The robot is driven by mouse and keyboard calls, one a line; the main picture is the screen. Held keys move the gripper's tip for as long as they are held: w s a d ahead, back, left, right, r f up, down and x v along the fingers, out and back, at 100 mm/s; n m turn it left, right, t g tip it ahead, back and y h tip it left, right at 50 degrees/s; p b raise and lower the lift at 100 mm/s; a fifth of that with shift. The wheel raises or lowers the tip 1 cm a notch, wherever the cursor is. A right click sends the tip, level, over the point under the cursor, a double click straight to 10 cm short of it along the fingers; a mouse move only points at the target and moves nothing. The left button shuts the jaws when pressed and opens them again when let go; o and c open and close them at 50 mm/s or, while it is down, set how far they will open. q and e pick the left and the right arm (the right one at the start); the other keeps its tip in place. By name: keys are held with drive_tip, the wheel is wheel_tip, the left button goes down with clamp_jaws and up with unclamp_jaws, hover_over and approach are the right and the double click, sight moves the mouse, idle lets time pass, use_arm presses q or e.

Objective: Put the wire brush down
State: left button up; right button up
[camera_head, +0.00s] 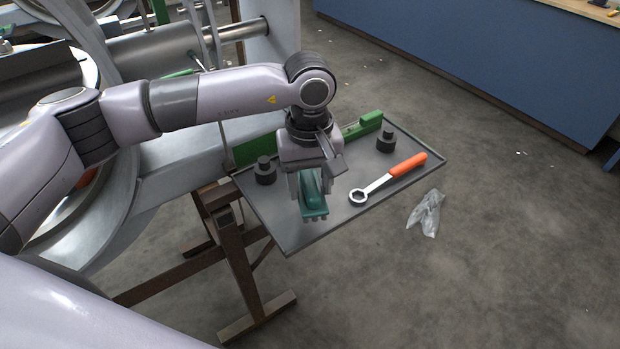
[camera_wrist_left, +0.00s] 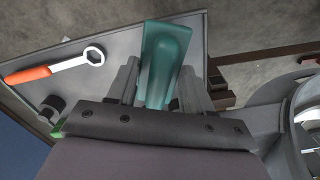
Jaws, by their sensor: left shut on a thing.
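The wire brush, a teal-green piece (camera_head: 314,212), hangs below my left gripper (camera_head: 309,190) over the front left part of the grey tray (camera_head: 345,222). My left gripper is shut on it, with a finger on each side. In the left wrist view the teal brush (camera_wrist_left: 164,55) stands out between the fingers (camera_wrist_left: 158,88) above the tray surface (camera_wrist_left: 105,40). I cannot tell whether its underside touches the tray. No bristles are clearly visible. My right gripper is not in view.
An orange-handled ring wrench (camera_head: 390,178) lies on the tray, right of the brush. Dark stepped knobs (camera_head: 265,171) (camera_head: 386,141) stand behind, near a green bar (camera_head: 362,126). A brown trestle (camera_head: 242,262) stands below. A crumpled clear bag (camera_head: 427,213) lies on the floor.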

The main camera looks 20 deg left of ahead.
use_arm(q)
drive_tip(key=shift+b, duration=0.35)
wheel_tip(320, 180, down, 4)
drive_tip(key=b, duration=0.3)
drive_tip(key=shift+r, duration=0.25)
drive_tip(key=shift+f+b, duration=0.35)
drive_tip(key=shift+f, duration=0.3)
drive_tip(key=shift+f+b, duration=0.1)
drive_tip(key=shift+b, duration=0.25)
